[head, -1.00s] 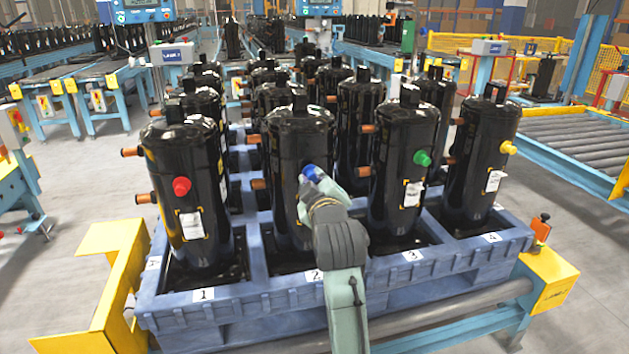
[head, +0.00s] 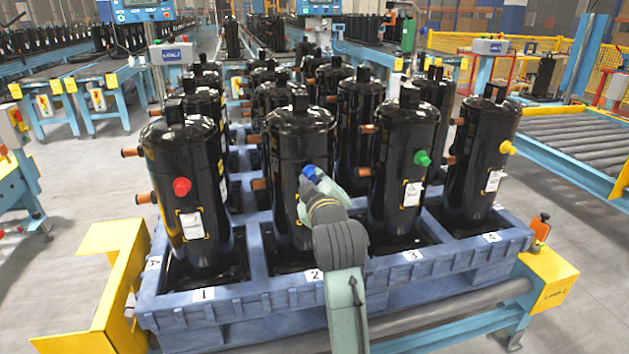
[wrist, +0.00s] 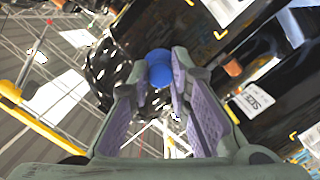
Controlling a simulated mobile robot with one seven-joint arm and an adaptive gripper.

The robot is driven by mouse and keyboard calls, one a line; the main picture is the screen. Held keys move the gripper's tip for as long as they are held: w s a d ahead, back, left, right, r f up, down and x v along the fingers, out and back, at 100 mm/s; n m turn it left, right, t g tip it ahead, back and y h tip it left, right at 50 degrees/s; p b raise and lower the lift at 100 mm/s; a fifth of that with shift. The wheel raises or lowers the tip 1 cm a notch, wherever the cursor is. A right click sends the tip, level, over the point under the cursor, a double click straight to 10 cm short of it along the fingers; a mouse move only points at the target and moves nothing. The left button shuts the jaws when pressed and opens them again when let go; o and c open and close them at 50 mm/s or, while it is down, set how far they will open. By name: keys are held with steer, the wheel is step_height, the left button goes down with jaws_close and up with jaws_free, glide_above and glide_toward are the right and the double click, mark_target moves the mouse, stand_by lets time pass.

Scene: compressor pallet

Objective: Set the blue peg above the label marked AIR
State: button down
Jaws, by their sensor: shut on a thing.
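The blue peg (head: 309,172) shows at the tip of my gripper (head: 318,180), in front of the black compressor in bay 2 (head: 285,150). In the wrist view the blue peg (wrist: 159,68) sits between the fingertips of my gripper (wrist: 161,82), which are shut on it. I cannot tell whether the peg touches the compressor. My gripper and arm hide part of the compressor's front, including any label there. No label reading AIR can be made out. White labels show on the compressors in bay 1 (head: 191,225), bay 3 (head: 412,193) and bay 4 (head: 494,180).
A red peg (head: 181,187), a green peg (head: 422,158) and a yellow peg (head: 508,148) stick out above those labels. Copper stubs (head: 132,152) project from the compressors. The blue pallet (head: 240,305) has numbered bays, with yellow stops (head: 110,270) at its corners. More compressors stand close behind.

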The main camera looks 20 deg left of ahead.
steer(key=shift+w+a, duration=0.4)
steer(key=shift+w, duration=0.2)
stand_by(0.6)
steer(key=c, duration=1.4)
jaws_free()
steer(key=shift+s, duration=0.1)
